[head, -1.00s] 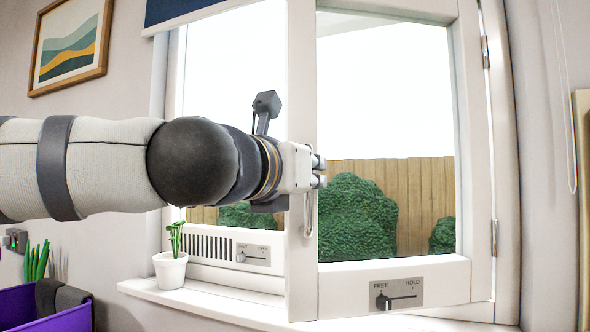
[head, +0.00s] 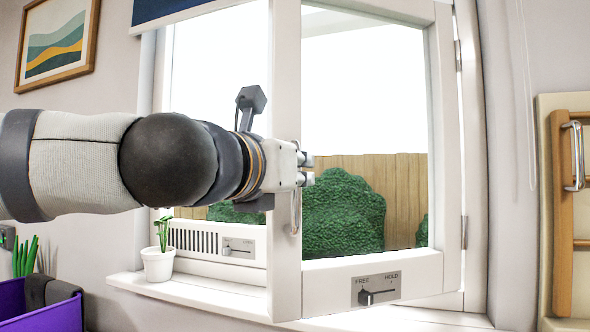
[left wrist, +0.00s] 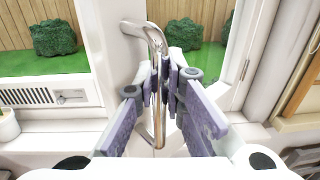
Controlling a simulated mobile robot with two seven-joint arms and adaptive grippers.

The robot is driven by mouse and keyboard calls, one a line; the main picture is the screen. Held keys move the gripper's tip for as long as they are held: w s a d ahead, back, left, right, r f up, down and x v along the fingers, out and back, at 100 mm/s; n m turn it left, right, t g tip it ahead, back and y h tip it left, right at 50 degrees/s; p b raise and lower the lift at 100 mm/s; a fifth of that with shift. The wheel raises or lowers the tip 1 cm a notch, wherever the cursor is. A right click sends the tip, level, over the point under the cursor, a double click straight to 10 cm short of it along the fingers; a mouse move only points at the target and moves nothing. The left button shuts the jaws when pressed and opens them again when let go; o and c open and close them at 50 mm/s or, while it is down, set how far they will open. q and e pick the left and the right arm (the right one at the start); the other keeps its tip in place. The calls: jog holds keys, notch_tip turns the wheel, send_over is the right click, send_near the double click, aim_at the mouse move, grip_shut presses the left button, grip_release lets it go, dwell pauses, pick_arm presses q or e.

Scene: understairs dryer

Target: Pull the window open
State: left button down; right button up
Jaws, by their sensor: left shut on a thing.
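The window's white-framed sash (head: 285,262) is hinged on its right side and stands partly open, its left edge swung out toward me from the fixed frame. A metal handle (head: 295,212) hangs on the sash's left stile; it also shows in the left wrist view (left wrist: 157,38). My left gripper (head: 305,170) is at this stile. In the left wrist view my left gripper (left wrist: 166,85) is shut on the handle, with its pads around the bar and hiding part of it. My right gripper is not in view.
A FREE/HOLD slider (head: 376,289) sits on the sash's bottom rail. A potted plant (head: 158,264) stands on the sill (head: 190,294) at left. A purple bin (head: 40,308) is at lower left. A wooden rack with a metal handle (head: 562,210) is at right.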

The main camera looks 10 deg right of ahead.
pick_arm(q)
jog(key=c, duration=1.7)
grip_release()
jog(key=shift+o, duration=0.2)
jog(key=v, duration=1.2)
